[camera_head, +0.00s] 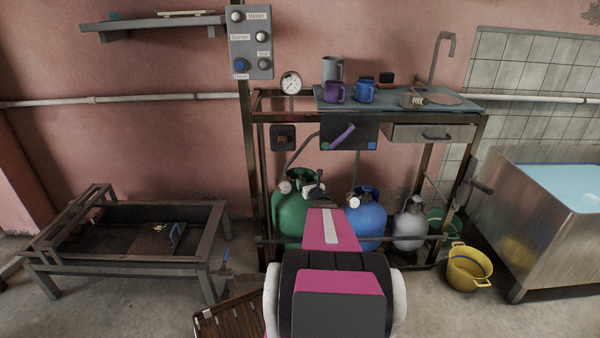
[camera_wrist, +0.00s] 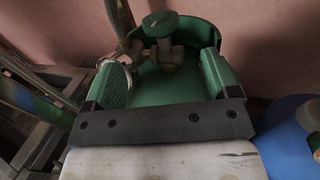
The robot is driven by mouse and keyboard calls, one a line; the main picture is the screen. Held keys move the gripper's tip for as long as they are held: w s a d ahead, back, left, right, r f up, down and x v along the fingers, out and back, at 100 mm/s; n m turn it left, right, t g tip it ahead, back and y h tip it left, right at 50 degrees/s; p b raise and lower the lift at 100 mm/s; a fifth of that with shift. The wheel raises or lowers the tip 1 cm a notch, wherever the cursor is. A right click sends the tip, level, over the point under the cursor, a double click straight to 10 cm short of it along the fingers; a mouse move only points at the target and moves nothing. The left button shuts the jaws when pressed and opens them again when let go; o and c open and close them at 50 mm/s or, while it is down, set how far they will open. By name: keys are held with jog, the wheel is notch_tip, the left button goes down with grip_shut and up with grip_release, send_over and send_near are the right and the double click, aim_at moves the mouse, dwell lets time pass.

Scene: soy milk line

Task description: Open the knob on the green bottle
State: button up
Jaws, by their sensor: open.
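The green bottle (camera_head: 289,217) stands under the metal bench, partly hidden behind my arm. In the wrist view its green knob (camera_wrist: 160,22) sits on a brass valve (camera_wrist: 163,52), inside the raised green collar (camera_wrist: 203,35). A round gauge (camera_wrist: 113,84) is beside the valve on the left. My gripper (camera_wrist: 160,76) is open, its jaws spread to either side below the valve in the picture. The knob lies beyond the jaws and nothing is between them in a grip. In the head view my gripper (camera_head: 316,188) is at the bottle's upper right; the knob is hard to make out there.
A blue bottle (camera_head: 368,222) stands close on the right, then a grey bottle (camera_head: 410,228). A hose (camera_wrist: 125,14) rises left of the valve. The bench's lower rail (camera_head: 425,238) crosses in front. A low metal frame (camera_head: 125,258) stands left and a yellow bucket (camera_head: 466,268) right.

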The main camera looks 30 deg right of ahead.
aim_at(302, 173)
jog(key=w, duration=0.3)
jog(key=w+d, duration=0.1)
jog(key=w, duration=0.6)
jog(key=shift+w+d, duration=0.25)
jog(key=shift+w, duration=0.1)
jog(key=c, duration=0.9)
